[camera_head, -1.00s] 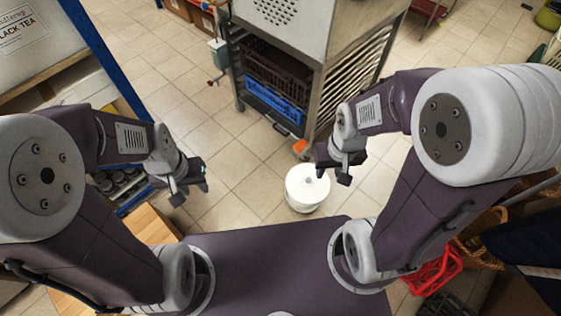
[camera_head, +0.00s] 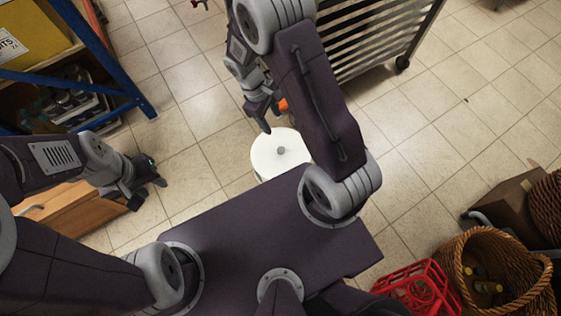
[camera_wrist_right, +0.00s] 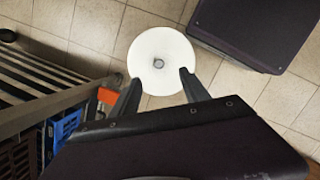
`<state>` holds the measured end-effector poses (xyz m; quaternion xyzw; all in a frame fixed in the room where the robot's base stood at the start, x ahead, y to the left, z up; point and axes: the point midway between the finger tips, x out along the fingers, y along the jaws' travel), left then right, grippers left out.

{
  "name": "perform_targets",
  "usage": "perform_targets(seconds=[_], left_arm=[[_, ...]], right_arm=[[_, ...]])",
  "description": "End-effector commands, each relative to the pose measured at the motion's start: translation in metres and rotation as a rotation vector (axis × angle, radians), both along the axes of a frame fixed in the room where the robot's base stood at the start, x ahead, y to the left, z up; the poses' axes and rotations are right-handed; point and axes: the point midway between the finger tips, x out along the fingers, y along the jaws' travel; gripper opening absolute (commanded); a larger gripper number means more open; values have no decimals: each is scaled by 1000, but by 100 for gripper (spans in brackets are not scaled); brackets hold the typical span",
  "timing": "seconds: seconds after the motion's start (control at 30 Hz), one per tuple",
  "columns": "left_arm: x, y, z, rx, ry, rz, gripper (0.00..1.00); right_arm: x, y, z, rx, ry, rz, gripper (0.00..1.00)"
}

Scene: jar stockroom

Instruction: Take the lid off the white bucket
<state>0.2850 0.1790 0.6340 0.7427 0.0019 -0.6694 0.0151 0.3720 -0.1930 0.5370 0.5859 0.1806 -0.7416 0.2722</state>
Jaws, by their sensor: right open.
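The white bucket with its white lid (camera_head: 280,150) stands on the tiled floor just beyond my base. A small grey knob (camera_head: 281,151) sits at the lid's middle. In the right wrist view the round lid (camera_wrist_right: 150,50) lies ahead of the fingertips, with the knob (camera_wrist_right: 158,63) showing between their lines. My right gripper (camera_head: 264,118) is open and empty, above the floor near the lid's far edge; it also shows in the right wrist view (camera_wrist_right: 160,82). My left gripper (camera_head: 148,187) is off to the left, empty, its jaw gap unclear. The bucket's sides are mostly hidden under the lid.
A metal rack (camera_head: 375,40) stands behind the bucket, with a blue crate (camera_wrist_right: 62,130) in it. A blue-framed shelf (camera_head: 110,70) is at the left. A red crate (camera_head: 418,288) and wicker baskets (camera_head: 540,285) are at the lower right. Floor right of the bucket is clear.

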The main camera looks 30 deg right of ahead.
Motion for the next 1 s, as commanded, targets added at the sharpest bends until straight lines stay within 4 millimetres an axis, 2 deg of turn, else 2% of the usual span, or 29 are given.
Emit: perform_targets(seconds=[0.03,0.1,0.2,0.23,0.33,0.53,0.77,0.9,1.0], left_arm=[[0,0,-56,0,0,0,36],[0,0,-83,0,0,0,36],[0,0,-109,0,-1,0,36],[0,0,-113,0,-1,0,36],[0,0,-121,0,-1,0,36],[1,0,-121,0,-1,0,36],[0,0,-150,0,-1,0,36],[0,0,-149,0,-1,0,36],[0,0,-160,0,-1,0,36]], right_arm=[[4,-2,-69,-14,30,52,54],[10,-4,-111,-31,66,119,54],[15,-7,-153,-50,104,191,54],[16,-8,-161,-55,113,207,54],[18,-9,-176,-64,131,239,54],[18,-11,-178,-67,137,250,54],[10,-20,-213,-65,137,249,54],[9,-22,-213,-66,135,249,54],[8,-23,-223,-66,136,248,54]])
